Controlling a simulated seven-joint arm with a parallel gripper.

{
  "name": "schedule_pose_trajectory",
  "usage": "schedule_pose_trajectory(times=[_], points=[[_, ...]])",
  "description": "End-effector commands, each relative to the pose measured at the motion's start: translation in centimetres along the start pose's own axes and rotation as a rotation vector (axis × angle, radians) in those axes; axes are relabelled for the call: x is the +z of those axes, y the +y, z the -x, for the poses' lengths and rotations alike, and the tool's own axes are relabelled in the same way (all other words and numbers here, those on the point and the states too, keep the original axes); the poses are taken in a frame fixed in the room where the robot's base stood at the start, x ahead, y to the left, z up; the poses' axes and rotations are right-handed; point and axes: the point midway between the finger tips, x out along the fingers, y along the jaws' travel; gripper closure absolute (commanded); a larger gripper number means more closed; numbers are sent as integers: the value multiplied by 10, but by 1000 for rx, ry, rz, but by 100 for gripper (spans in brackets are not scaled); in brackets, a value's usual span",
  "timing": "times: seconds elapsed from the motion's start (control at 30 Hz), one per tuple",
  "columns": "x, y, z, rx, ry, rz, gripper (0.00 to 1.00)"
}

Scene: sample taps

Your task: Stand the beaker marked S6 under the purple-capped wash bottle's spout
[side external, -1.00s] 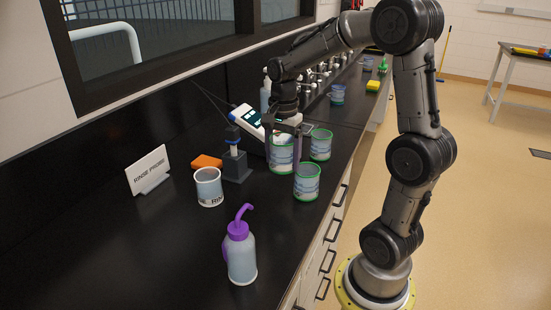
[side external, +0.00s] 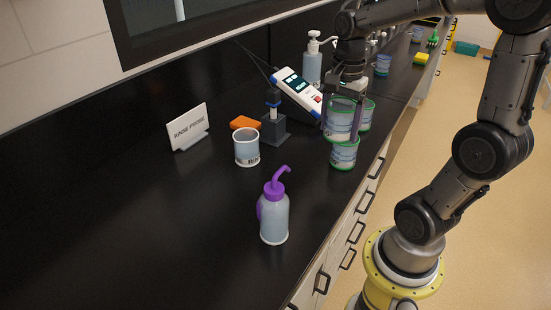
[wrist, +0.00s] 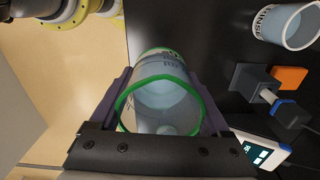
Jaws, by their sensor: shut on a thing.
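My gripper (side external: 341,112) is shut on a green-rimmed clear beaker (side external: 338,124), which looks raised off the bench. In the wrist view the held beaker (wrist: 160,112) sits upright between the two fingers. I cannot read whether its mark is S6. A second green-rimmed beaker (side external: 344,155) stands just in front of and below it, and a third (side external: 367,116) stands behind it, partly hidden. The purple-capped wash bottle (side external: 274,218) stands at the front of the bench, its purple spout (side external: 284,170) bent towards the upper right. The bench below the spout looks bare.
A beaker labelled as rinse (side external: 246,148) stands between the bottle and the "RINSE PROBE" sign (side external: 189,127). A probe stand (side external: 274,128), an orange block (side external: 244,123) and a meter (side external: 298,90) are behind. The bench front edge is on the right; bare bench (side external: 120,220) lies left.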

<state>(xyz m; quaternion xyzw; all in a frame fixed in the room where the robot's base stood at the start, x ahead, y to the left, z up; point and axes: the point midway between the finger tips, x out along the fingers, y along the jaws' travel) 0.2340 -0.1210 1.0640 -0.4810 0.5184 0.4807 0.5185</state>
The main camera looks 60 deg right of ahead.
Motion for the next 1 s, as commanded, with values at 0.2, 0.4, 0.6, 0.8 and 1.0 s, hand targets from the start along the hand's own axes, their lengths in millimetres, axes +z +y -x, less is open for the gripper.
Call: schedule_pose_trajectory(times=[0.2,0.4,0.6,0.8,1.0], points=[[-2,-37,6,1,0,183,82],[0,-100,8,2,-1,500,82],[14,-173,1,2,-1,875,82],[38,-238,-16,2,-2,1240,82],[60,-278,-33,1,-1,1496,82]])
